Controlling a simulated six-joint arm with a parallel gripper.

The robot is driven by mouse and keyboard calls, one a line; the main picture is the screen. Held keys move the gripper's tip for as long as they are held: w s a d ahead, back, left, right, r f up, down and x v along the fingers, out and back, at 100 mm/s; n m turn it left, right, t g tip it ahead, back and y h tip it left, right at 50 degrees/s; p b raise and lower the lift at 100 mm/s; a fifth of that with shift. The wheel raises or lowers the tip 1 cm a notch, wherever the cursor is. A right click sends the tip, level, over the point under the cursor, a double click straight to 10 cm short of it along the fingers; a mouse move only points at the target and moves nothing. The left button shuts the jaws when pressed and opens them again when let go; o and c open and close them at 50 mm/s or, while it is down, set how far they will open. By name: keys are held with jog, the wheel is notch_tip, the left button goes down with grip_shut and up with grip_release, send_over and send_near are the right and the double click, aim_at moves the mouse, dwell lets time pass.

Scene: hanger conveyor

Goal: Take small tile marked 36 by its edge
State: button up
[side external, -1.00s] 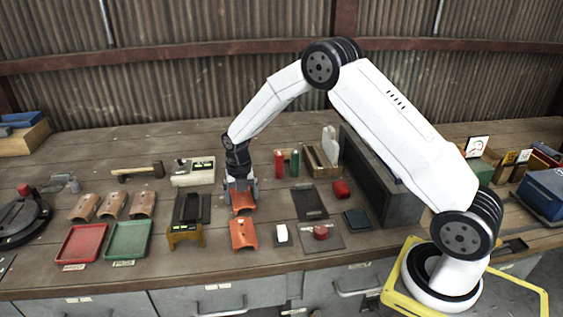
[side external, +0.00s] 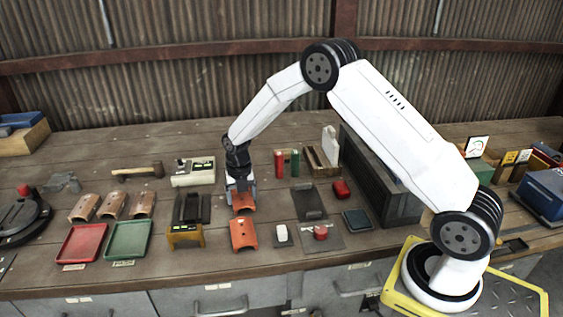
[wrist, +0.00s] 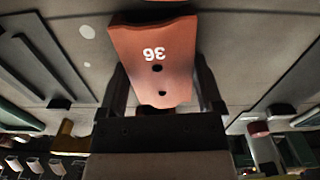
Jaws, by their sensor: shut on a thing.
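The small orange tile marked 36 (wrist: 152,62) fills the middle of the wrist view, with its white number upside down and two dark holes in its face. My gripper (side external: 241,190) points down over the same orange tile in the side view (side external: 243,204). Its two dark fingers stand on either side of the tile in the wrist view and are shut on it. The side view does not show clearly whether the tile is clear of the bench. The far side of the tile is hidden.
Another orange tile (side external: 243,235) lies just in front. A dark block on a yellow stand (side external: 186,235) is to the left, and a dark plate (side external: 309,203) to the right. Red (side external: 82,244) and green (side external: 128,240) trays lie further left.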

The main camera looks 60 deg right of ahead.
jog(key=shift+r, duration=0.1)
jog(key=shift+r, duration=0.85)
jog(key=s+a+r, duration=0.1)
jog(key=s+r, duration=1)
jog(key=s, duration=0.3)
jog(key=shift+a, duration=0.1)
